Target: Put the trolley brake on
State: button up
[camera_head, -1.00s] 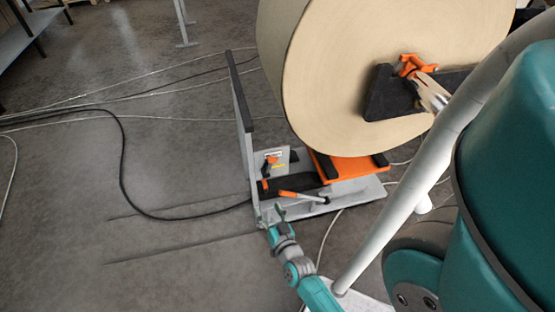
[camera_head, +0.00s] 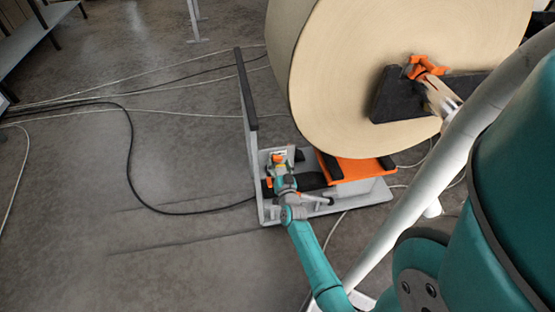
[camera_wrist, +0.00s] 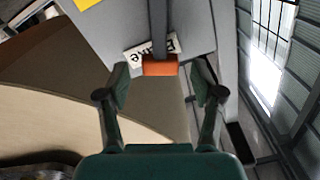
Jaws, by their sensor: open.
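The trolley (camera_head: 250,120) stands on the floor, with a grey upright and a low grey base. On its panel, a lever with an orange tip (camera_wrist: 160,66) on a dark grey bar hangs before a white label (camera_wrist: 135,53). The label's dark lettering is partly covered by the bar. My gripper (camera_wrist: 162,80) is open, with one finger on each side of the orange tip, and neither finger visibly touches it. In the head view, my gripper (camera_head: 281,168) is over the trolley's panel and hides most of the lever.
A large kraft paper roll (camera_head: 330,90) stands above the orange cradle (camera_head: 355,170), close to my gripper's right. A pedal-like arm with a dark end (camera_head: 318,200) lies low on the trolley. Cables (camera_head: 130,150) run across the floor at left, which is otherwise open.

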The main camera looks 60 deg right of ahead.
jog(key=shift+x, duration=1.5)
grip_shut()
